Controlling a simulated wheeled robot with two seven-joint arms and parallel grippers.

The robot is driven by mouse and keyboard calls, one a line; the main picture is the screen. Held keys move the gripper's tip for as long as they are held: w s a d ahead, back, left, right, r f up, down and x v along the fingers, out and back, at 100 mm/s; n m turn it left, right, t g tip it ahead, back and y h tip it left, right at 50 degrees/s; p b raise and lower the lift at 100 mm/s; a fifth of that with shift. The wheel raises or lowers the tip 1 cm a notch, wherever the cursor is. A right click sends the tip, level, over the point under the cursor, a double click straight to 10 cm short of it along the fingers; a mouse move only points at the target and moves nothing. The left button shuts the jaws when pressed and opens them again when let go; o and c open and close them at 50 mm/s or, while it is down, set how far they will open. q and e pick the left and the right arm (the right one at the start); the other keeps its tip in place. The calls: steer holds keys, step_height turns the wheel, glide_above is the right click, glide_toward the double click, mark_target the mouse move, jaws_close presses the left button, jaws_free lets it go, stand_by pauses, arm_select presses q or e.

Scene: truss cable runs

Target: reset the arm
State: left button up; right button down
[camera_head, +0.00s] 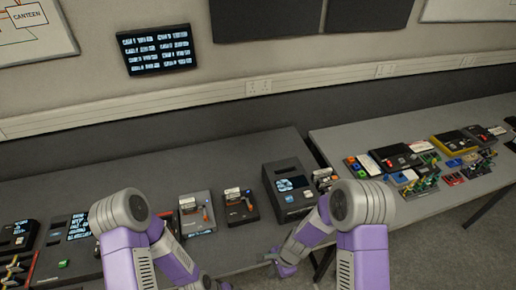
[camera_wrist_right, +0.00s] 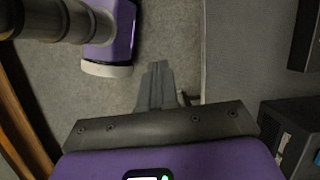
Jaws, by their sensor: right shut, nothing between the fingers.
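My right gripper (camera_head: 283,266) is at the front edge of the left table, at the end of my purple and grey right arm. In the right wrist view its fingers (camera_wrist_right: 157,80) are together with nothing between them, over grey floor and beside the table edge. My left arm comes in at the lower left and runs down to the bottom edge, where its gripper is out of the picture.
The left table (camera_head: 240,155) carries several dark devices, including a box with a screen (camera_head: 291,187) and a grey unit (camera_head: 196,214). The right table (camera_head: 405,215) holds colourful blocks and boxes. A wall screen (camera_head: 156,50) hangs behind. A gap separates the tables.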

arm_select(q)
step_height(320, 180, down, 16)
steer(key=b, duration=1.4)
steer(key=shift+w+b, duration=0.35)
steer(key=shift+b, duration=0.05)
arm_select(e)
steer(key=s+d+f+n, duration=0.1)
steer(key=s+f+n, duration=0.1)
steer(key=f, duration=0.4)
steer(key=s+d+f+n+t, duration=0.1)
steer(key=s+d+f+n, duration=0.1)
steer(key=f+n, duration=0.3)
steer(key=s+d+f+n, duration=0.1)
steer(key=s+f+n, duration=0.2)
steer(key=f, duration=0.6)
steer(key=shift+s+d+n, duration=0.25)
steer(key=shift+s+n, duration=0.05)
steer(key=shift+n, duration=0.2)
arm_select(q)
steer(key=shift+r, duration=0.15)
arm_select(e)
steer(key=shift+r, duration=0.1)
